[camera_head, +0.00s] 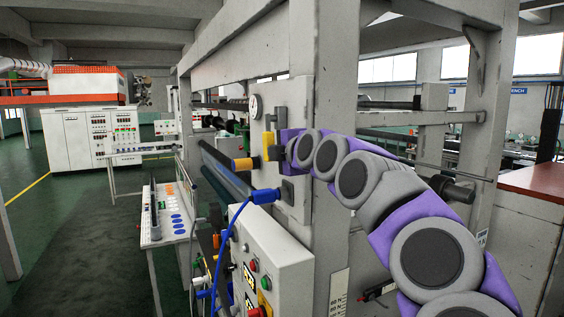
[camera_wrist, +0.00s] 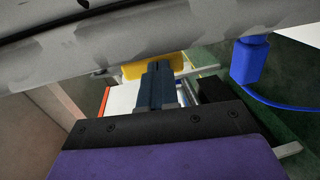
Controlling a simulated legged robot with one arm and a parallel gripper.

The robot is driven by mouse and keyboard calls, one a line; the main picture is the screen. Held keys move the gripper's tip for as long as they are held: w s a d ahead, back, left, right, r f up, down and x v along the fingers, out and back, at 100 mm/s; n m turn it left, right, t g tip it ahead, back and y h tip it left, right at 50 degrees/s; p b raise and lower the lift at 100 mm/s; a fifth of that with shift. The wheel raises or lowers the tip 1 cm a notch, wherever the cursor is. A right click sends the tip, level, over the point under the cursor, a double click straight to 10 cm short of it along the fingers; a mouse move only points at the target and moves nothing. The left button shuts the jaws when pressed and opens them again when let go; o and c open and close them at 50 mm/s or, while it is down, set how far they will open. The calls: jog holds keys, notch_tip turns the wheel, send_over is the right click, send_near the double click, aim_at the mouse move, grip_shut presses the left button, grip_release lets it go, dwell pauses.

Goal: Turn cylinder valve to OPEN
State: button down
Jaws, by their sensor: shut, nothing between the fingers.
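A yellow upright part (camera_head: 268,143), perhaps the valve's handle, is on the grey machine frame. I cannot read an OPEN mark or tell the valve's position. The yellow part also shows in the wrist view (camera_wrist: 150,66), just beyond the fingertips. My gripper (camera_wrist: 158,70) is shut and empty, with its dark fingers together and partly covering the yellow part. I cannot tell whether they touch it. In the head view my purple and grey arm reaches in from the right, and its end is beside the yellow part. A yellow-orange cylindrical knob (camera_head: 242,164) is lower left.
A round gauge (camera_head: 255,107) is above the yellow part. A blue connector (camera_head: 265,196) with a blue cable is below, also in the wrist view (camera_wrist: 249,62). A control box (camera_head: 278,262) stands in front. A grey beam (camera_wrist: 120,42) crosses close above the fingers.

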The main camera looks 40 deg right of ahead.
jog(key=shift+w+d+f+t+h+b, duration=0.1)
jog(key=shift+w+f+t+h+b, duration=0.3)
jog(key=shift+t+b, duration=0.5)
jog(key=shift+w+r, duration=0.1)
